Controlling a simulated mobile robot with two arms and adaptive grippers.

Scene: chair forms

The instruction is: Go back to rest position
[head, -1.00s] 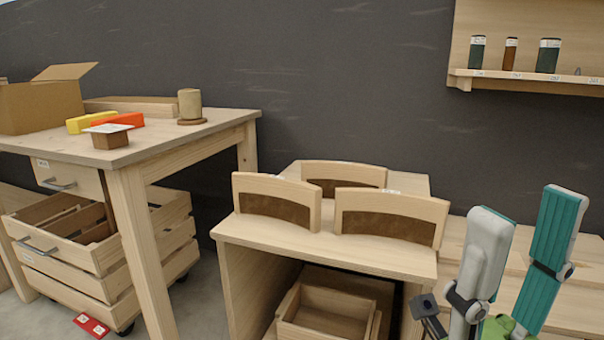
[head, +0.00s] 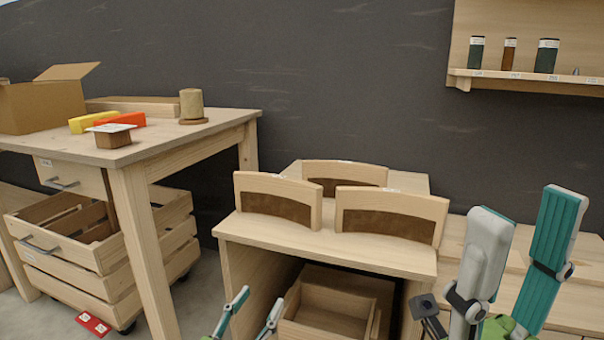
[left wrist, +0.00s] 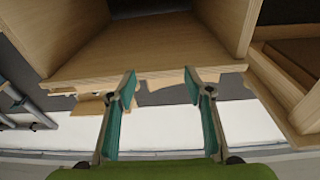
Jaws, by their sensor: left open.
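My left gripper (head: 256,305) is low in the head view, in front of the small wooden stand (head: 330,256). Its teal-padded fingers are apart with nothing between them. In the left wrist view the open gripper (left wrist: 160,80) shows in front of a wooden compartment (left wrist: 150,50). My right gripper (head: 530,205) stands large and close at the lower right of the head view, its fingers pointing up and apart, with nothing seen between them. Three curved chair forms with brown faces, a left one (head: 277,200), a back one (head: 345,174) and a right one (head: 391,215), stand on the stand's top.
A wooden table (head: 150,150) at left bears an open cardboard box (head: 40,105), yellow and red blocks and a cylinder (head: 191,104). A slatted crate (head: 110,250) sits beneath. An open drawer (head: 325,312) is in the stand. A wall shelf (head: 525,82) holds small containers.

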